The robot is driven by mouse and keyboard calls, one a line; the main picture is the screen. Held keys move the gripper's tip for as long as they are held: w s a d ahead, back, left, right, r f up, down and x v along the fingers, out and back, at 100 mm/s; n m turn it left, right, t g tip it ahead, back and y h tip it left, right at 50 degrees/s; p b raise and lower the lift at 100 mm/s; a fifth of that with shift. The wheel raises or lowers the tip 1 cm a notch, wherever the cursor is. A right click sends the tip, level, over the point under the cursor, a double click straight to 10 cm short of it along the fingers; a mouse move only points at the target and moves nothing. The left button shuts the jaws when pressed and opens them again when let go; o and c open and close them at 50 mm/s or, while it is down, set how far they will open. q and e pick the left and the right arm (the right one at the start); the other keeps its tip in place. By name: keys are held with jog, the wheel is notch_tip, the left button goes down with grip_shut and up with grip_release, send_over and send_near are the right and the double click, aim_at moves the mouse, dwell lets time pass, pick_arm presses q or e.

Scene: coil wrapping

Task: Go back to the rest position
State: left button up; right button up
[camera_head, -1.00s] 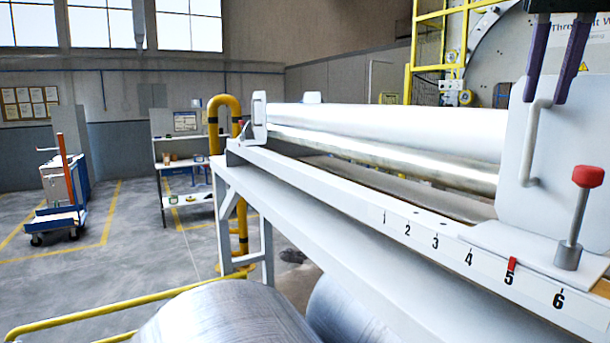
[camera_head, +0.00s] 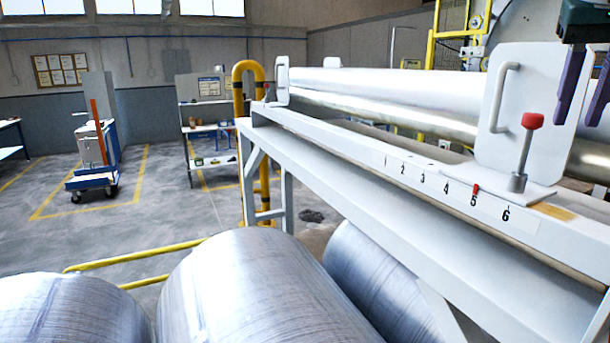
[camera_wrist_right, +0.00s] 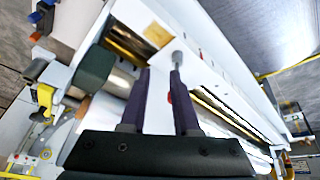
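My right gripper (camera_head: 578,122) is at the upper right of the head view, to the right of the white plate's handle (camera_head: 503,97) and apart from it. Its two dark purple fingers are spread with nothing between them. The right wrist view also shows the fingers (camera_wrist_right: 160,75) apart and empty. The white upright guide plate (camera_head: 520,140) stands on the numbered rail (camera_head: 400,170). A red-knobbed pin (camera_head: 526,145) rises from its foot. A red marker (camera_head: 475,189) sits by the number 5. My left gripper is in neither view.
Long shiny rollers (camera_head: 400,95) run behind the rail on a white frame (camera_head: 340,145). Large wrapped coils (camera_head: 250,290) lie in front, below it. A yellow rail (camera_head: 150,265) and yellow post (camera_head: 238,100) stand left. A blue trolley (camera_head: 95,180) is farther back on open floor.

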jog(key=s+a+f+n, duration=0.25)
jog(key=s+f, duration=0.35)
jog(key=f, duration=0.4)
jog(key=s+a+f+n, duration=0.2)
jog(key=s+a+f, duration=0.3)
jog(key=f, duration=0.6)
jog(key=s+a+f+n+y, duration=0.1)
jog(key=s+a, duration=0.3)
jog(key=s, duration=0.6)
jog(key=s+a+f+n+y, duration=0.1)
jog(key=s+a+n+y, duration=0.1)
jog(key=s+a, duration=0.3)
jog(key=s+p, duration=0.1)
jog(key=s, duration=0.3)
jog(key=shift+s+a+f, duration=0.2)
jog(key=shift+s+f, duration=0.05)
jog(key=shift+s, duration=0.15)
